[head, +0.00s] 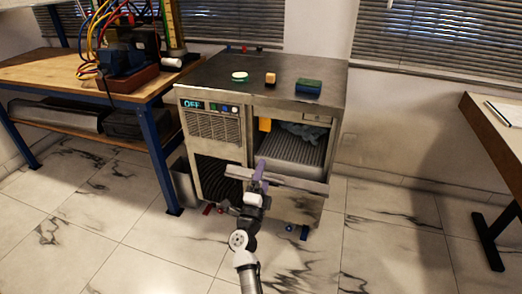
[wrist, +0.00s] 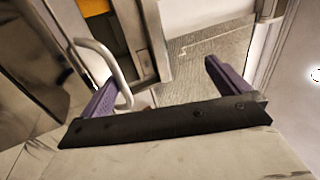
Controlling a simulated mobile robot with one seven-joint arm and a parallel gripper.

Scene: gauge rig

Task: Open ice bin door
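The ice machine (head: 222,155) is a steel cabinet with a display reading OFF. Its bin opening on the right is uncovered, showing a ridged interior (head: 300,148) and pale ice (head: 303,131). The bin door (head: 300,182) appears as a light panel, folded out nearly flat at the opening's lower edge. My gripper (head: 260,168) is at that panel's left part. In the wrist view my gripper (wrist: 165,80) has its two purple fingers wide apart. A curved metal handle (wrist: 120,72) is by the left finger and overlaps it; contact cannot be told.
An orange item (head: 265,124) hangs inside the bin opening. A sponge (head: 308,86) and small items rest on the machine's top. A workbench (head: 50,72) with cables stands left, a desk (head: 497,122) right. The tiled floor (head: 385,240) in front is clear.

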